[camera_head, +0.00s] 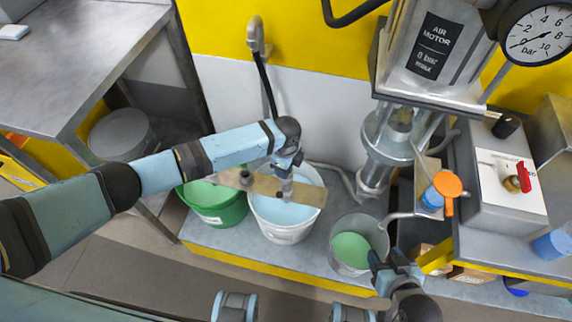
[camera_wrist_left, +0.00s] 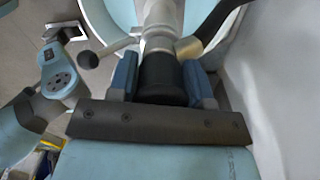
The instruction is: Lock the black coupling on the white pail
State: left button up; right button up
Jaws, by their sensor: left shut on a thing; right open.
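The white pail (camera_head: 282,236) stands on the low platform, with light blue liquid inside and a tan bar (camera_head: 305,193) across its top. My left gripper (camera_head: 285,168) is above the bar, over the pail. In the left wrist view its blue fingers (camera_wrist_left: 163,85) are shut on the black coupling (camera_wrist_left: 160,75), one on each side. A pale shaft (camera_wrist_left: 160,25) runs on beyond the coupling. I cannot tell whether the coupling is locked. My right gripper (camera_head: 392,268) is open and empty, beside the metal pail (camera_head: 345,262) with green liquid.
A green pail (camera_head: 213,212) stands close on the left of the white pail. The air motor column (camera_head: 385,150) rises to the right. A bench with valves (camera_head: 500,180) is at the far right. In the left wrist view a ball-ended handle (camera_wrist_left: 92,58) juts left near the coupling.

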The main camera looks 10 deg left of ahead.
pick_arm(q)
jog(key=shift+f, duration=0.2)
dwell(0.3)
jog(key=shift+f, duration=0.15)
jog(key=o, duration=1.2)
jog(key=shift+c, duration=0.4)
